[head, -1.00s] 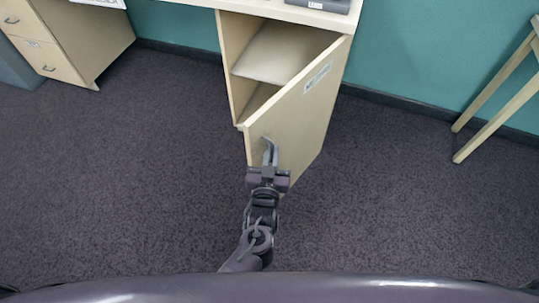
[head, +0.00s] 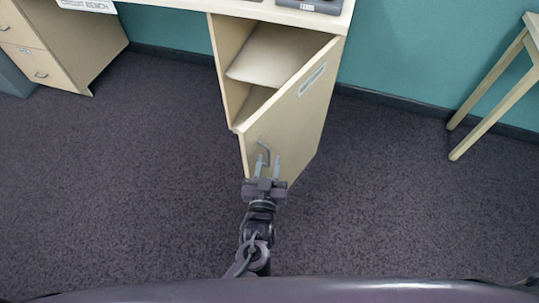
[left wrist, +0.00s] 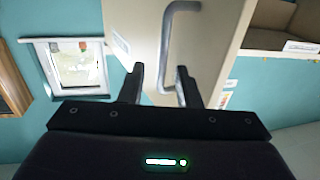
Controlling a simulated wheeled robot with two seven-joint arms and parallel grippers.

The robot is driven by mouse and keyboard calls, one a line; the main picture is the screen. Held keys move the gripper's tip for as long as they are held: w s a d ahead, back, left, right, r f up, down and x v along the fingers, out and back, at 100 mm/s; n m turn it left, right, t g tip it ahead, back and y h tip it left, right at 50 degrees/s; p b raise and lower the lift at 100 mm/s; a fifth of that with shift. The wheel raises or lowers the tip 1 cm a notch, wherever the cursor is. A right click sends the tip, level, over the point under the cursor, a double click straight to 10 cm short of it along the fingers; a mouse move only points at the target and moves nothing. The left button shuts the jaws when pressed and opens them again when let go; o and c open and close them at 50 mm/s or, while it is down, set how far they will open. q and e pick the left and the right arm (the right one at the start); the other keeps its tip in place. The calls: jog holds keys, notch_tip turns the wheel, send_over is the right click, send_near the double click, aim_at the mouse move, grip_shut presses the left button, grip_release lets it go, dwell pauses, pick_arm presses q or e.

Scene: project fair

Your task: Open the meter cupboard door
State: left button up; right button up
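The meter cupboard (head: 222,75) is a pale wood unit under a worktop, with a shelf (head: 268,55) inside. Its door (head: 300,115) stands wide ajar, swung out toward me and hinged on the right. A grey bar handle (head: 263,152) sits near the door's free edge; the handle also shows in the left wrist view (left wrist: 168,45). My left gripper (head: 267,165) is open at the handle, its two fingers apart. In the left wrist view the left gripper's fingers (left wrist: 160,88) are empty, with the handle just beyond them. My right gripper is not in view.
A pale drawer unit (head: 68,50) stands at the left. A wooden stool or table leg (head: 490,105) is at the right by the teal wall (head: 420,50). Dark carpet (head: 400,210) is clear on both sides of the door.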

pick_arm(q)
jog(key=s, duration=0.5)
jog(key=shift+a+r, duration=0.1)
jog(key=shift+a, duration=0.15)
